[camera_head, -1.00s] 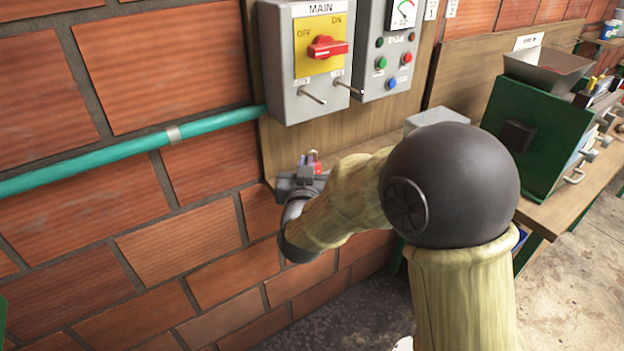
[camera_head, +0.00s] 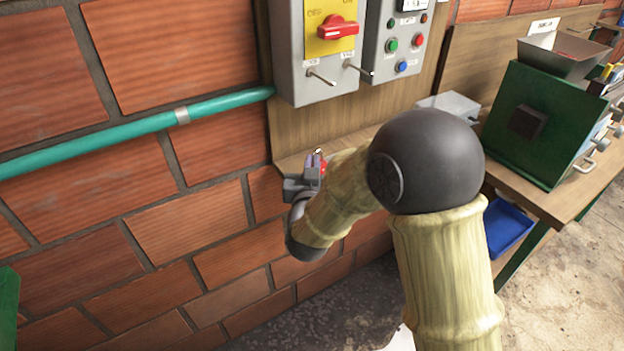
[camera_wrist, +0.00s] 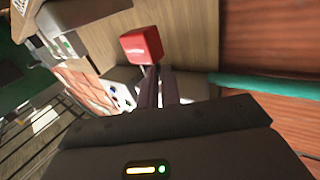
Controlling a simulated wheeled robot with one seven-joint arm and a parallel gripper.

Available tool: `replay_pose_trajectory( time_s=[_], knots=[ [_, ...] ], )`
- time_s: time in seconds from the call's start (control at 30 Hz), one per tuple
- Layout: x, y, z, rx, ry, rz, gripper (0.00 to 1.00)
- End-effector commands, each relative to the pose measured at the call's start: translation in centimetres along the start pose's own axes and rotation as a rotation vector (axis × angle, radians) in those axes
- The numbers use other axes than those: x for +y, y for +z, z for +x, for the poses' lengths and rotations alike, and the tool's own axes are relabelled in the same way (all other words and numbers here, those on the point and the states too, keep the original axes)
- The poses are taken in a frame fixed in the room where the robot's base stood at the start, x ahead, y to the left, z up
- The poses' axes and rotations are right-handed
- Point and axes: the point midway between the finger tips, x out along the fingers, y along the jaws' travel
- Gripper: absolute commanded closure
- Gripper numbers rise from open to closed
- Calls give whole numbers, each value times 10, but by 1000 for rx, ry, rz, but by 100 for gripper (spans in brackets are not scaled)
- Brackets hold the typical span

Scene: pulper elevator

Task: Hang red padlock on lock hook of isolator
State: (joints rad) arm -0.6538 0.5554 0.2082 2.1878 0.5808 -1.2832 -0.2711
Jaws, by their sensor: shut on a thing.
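My gripper (camera_head: 315,165) is below the isolator box and left of my own arm's elbow in the head view. It is shut on the red padlock (camera_wrist: 142,45), whose red body stands out past the fingertips in the wrist view. In the head view only a small part of the padlock (camera_head: 323,166) shows beside the fingers. The grey isolator (camera_head: 300,82) has a yellow plate and a red rotary handle (camera_head: 338,27). Two metal pins stick out low on its front, a left hook (camera_head: 321,78) and a right hook (camera_head: 358,69). The padlock is apart from both.
A teal pipe (camera_head: 130,133) runs along the brick wall into the isolator's left side. A control box with buttons (camera_head: 393,45) is mounted to its right. A green machine (camera_head: 545,125) and a grey box (camera_head: 450,104) stand on the workbench. A blue bin (camera_head: 507,226) sits below.

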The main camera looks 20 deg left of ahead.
Motion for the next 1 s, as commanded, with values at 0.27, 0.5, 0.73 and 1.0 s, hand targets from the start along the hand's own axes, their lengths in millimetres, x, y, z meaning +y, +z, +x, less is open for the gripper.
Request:
replay_pose_trajectory(
  time_s=[0.27,0.5,0.73,1.0],
  knots=[
    [0,24,0,-4,-1,-2,100],
    [1,46,0,1,-1,0,100],
    [1,46,0,1,-1,1,100],
    [2,50,0,0,-1,0,85]
  ],
)
